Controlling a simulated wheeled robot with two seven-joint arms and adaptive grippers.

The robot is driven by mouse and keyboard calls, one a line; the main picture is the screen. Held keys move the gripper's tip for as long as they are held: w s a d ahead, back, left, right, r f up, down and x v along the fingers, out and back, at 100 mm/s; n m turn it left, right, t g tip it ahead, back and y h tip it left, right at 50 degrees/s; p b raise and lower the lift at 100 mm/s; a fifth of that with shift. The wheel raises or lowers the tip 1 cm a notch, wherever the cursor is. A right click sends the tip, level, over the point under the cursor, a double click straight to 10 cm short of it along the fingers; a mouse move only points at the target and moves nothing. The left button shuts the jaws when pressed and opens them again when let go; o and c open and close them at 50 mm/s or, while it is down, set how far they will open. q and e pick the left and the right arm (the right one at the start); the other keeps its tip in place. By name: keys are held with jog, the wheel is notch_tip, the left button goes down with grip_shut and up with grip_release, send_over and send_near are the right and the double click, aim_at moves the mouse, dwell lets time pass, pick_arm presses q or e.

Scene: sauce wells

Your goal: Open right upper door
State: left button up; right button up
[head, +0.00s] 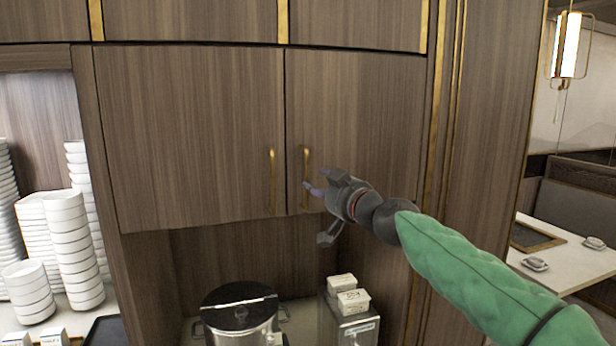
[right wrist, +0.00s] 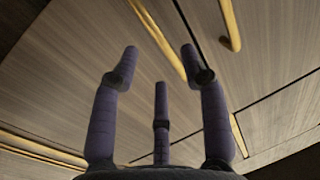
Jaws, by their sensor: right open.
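The right upper door (head: 362,110) is a brown wood-grain cabinet door, closed and level with the left upper door (head: 190,130). Its upright gold handle (head: 306,165) is near its lower left edge. My right gripper (head: 318,203) is open and empty, just right of the handle's lower part. Its fingers are spread, one up by the handle and one lower. Whether any finger touches the handle is unclear. In the right wrist view, three spread fingers (right wrist: 158,70) point at the wood panels, with gold bars beyond them. My left gripper is out of view.
Under the doors, an open alcove holds a round dark-lidded pot (head: 238,310) and a box with small white packs (head: 347,300). White bowls (head: 70,240) are stacked at left. A table (head: 570,250) stands at right. The space before the doors looks clear.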

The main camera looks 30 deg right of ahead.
aim_at(308, 205)
jog(key=shift+w+d+p, duration=0.15)
jog(key=shift+w+p, duration=0.35)
jog(key=shift+w, duration=2.6)
grip_shut()
